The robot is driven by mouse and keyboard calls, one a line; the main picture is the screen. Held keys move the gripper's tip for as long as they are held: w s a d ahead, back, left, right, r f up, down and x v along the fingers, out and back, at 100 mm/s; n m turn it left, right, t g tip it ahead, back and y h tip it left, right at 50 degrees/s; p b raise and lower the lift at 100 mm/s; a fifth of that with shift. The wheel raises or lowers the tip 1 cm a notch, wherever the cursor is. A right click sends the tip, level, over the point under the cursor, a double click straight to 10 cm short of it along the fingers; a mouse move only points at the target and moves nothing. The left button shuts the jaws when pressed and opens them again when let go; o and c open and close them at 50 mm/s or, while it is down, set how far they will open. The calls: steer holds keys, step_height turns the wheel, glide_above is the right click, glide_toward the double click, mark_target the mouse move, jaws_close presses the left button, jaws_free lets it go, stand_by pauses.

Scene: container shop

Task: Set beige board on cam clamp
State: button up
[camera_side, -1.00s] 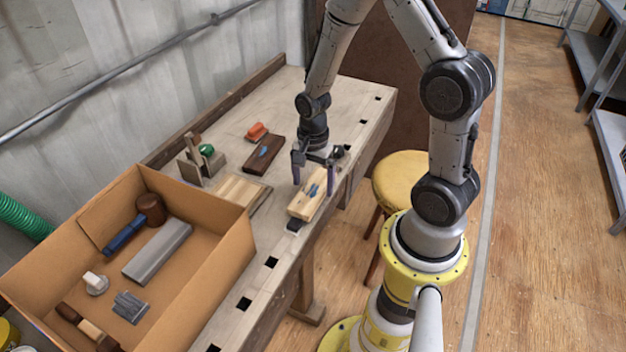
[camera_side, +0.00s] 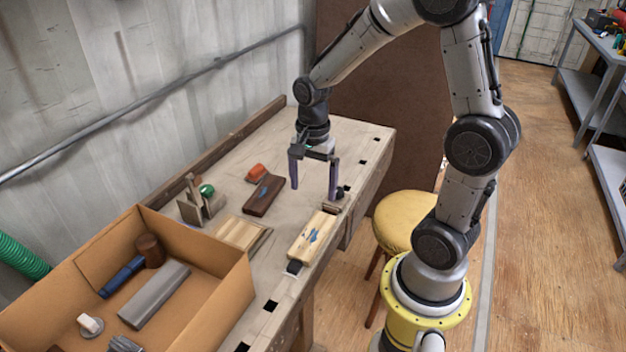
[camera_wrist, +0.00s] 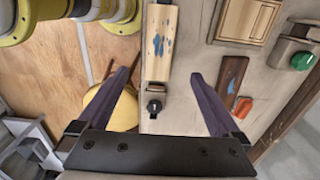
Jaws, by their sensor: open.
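The beige board (camera_side: 312,238) with blue paint marks lies along the front edge of the workbench. In the wrist view the beige board (camera_wrist: 160,42) runs up from a small metal clamp piece with a black knob (camera_wrist: 154,106), which I take as the cam clamp. The knob (camera_side: 340,193) also shows at the board's far end in the side view. I cannot tell what lies under the board. My gripper (camera_side: 314,193) is open and empty, above the board's far end, fingers apart from it.
A dark brown board (camera_side: 263,195), an orange block (camera_side: 255,171) and a fixture with a green knob (camera_side: 207,190) stand behind. A pale wooden piece (camera_side: 241,234) lies left of the board. A cardboard box (camera_side: 212,300) with tools fills the near left. A yellow stool (camera_side: 408,220) stands beside the bench.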

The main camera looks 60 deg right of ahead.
steer(key=s+a+r+n+t, duration=0.2)
steer(key=s+a+r+n, duration=0.2)
steer(key=n, duration=0.5)
steer(key=s+a+r+n+t, duration=0.3)
steer(key=s+a+r+n, duration=0.2)
steer(key=s+r+n, duration=0.3)
steer(key=shift+r+n+t, duration=0.3)
steer(key=shift+r+n, duration=0.15)
steer(key=shift+n, duration=0.05)
stand_by(0.5)
